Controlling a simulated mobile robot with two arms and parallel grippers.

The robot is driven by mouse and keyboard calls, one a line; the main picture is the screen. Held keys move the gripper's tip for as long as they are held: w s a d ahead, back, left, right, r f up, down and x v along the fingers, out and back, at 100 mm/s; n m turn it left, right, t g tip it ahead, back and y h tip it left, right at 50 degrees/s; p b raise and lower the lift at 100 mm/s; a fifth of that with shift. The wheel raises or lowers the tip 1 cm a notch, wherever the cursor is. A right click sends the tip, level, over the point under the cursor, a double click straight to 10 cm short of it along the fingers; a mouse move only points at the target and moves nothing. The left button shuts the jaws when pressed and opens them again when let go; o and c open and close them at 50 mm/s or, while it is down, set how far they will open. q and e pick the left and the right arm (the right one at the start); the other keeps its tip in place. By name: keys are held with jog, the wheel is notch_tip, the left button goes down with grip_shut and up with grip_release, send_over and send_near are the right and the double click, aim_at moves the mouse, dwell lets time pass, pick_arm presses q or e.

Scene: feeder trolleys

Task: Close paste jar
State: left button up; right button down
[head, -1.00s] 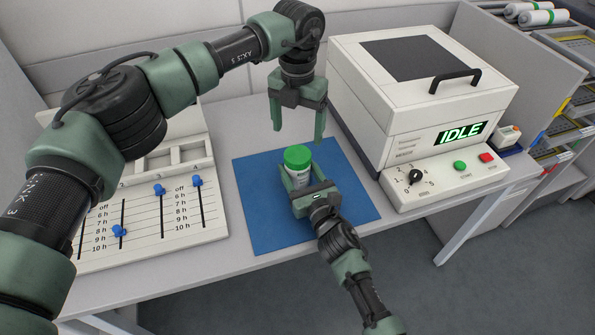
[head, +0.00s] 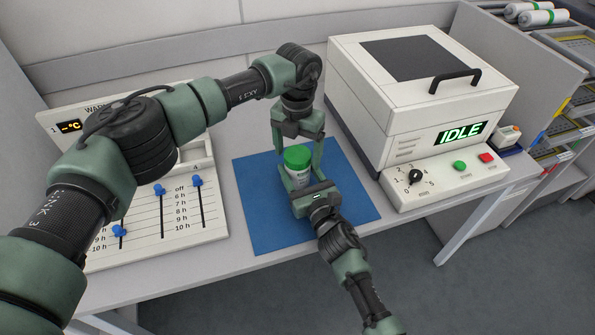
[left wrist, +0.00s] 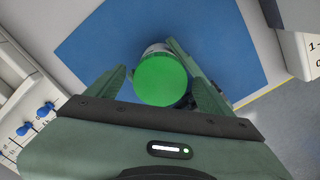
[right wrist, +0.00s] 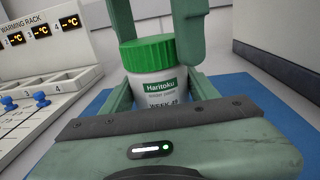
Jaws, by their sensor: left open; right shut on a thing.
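The paste jar (head: 299,176) is white with a green lid (head: 298,157) and stands upright on the blue mat (head: 262,226). Its label reads "Haritoku" in the right wrist view (right wrist: 160,91). The lid sits on top of the jar; I cannot tell how tight it is. My right gripper (head: 297,183) is shut on the jar body from the front. My left gripper (head: 300,150) points down over the jar, open, with its fingers on either side of the lid. In the left wrist view the lid (left wrist: 160,80) lies between those open fingers.
A white machine (head: 400,120) showing "IDLE" stands right of the mat, with a dial and buttons. The warming rack (head: 150,245) with blue sliders stands to the left. Shelves (head: 570,110) are at the far right. The mat around the jar is clear.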

pick_arm(q)
jog(key=c, duration=1.5)
jog(key=o, duration=1.6)
notch_tip(320, 180, up, 12)
jog(key=shift+f, duration=0.1)
pick_arm(e)
jog(key=shift+c, duration=1.6)
grip_release()
